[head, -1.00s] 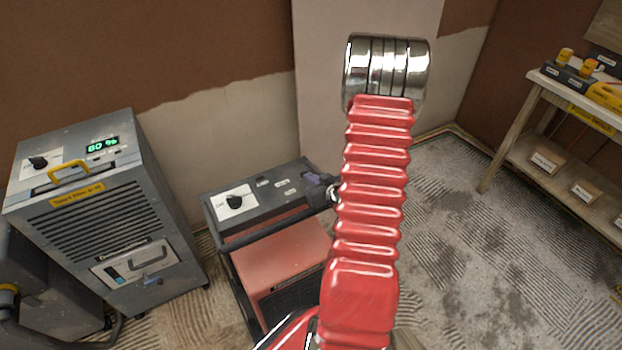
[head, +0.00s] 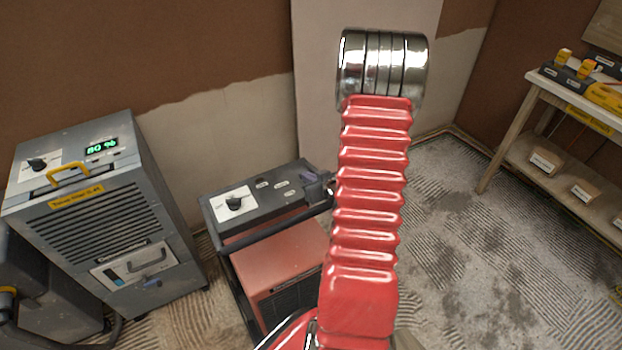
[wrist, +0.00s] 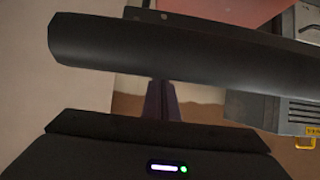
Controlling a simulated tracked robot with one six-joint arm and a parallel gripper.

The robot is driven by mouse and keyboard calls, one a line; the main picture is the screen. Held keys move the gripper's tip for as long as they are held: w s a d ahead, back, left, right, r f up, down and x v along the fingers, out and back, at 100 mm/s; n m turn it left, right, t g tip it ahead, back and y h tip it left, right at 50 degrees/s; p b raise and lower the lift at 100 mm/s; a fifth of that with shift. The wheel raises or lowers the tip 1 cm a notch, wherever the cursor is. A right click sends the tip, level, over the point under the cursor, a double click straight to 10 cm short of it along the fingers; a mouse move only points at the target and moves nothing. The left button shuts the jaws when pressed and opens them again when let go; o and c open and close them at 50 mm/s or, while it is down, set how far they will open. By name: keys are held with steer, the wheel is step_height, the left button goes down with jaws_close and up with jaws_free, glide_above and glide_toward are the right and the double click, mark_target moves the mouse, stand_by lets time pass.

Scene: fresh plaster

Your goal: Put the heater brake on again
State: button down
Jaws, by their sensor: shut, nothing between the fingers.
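The heater (head: 280,262) is a red machine with a dark top panel, a black knob (head: 234,203) on a white plate and a dark handle bar along its front. I cannot pick out its brake. My gripper (head: 316,184) is at the right end of the panel, partly hidden behind my red arm. In the wrist view, its dark fingers (wrist: 161,98) are shut together and empty. A thick dark bar (wrist: 180,50), likely the heater's handle, crosses just beyond their tips. I cannot tell whether they touch it.
A grey dehumidifier (head: 115,225) showing 80 % stands left of the heater; it also shows in the wrist view (wrist: 290,112). A wooden shelf table (head: 540,110) with yellow and dark items is at the right. Bare rough floor (head: 440,240) lies between. A plastered wall is behind.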

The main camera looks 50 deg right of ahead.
steer(key=shift+w+r, duration=0.2)
steer(key=shift+w+d+r+g, duration=0.2)
steer(key=shift+w+g, duration=0.1)
steer(key=shift+g, duration=0.2)
steer(key=shift+w+d+r+g, duration=0.15)
steer(key=shift+w+g, duration=0.15)
steer(key=shift+g, duration=0.2)
steer(key=shift+w+d+r+y, duration=0.15)
steer(key=shift+w+r, duration=0.05)
steer(key=shift+w, duration=0.45)
steer(key=shift+w+d+r+y, duration=0.15)
steer(key=shift+w, duration=0.45)
steer(key=shift+r, duration=0.2)
steer(key=shift+r, duration=0.65)
steer(key=shift+r, duration=0.1)
steer(key=shift+s+a+r, duration=0.1)
steer(key=shift+r, duration=0.35)
steer(key=s+r, duration=0.3)
steer(key=r, duration=0.9)
steer(key=shift+a+r, duration=0.2)
steer(key=shift+a, duration=0.2)
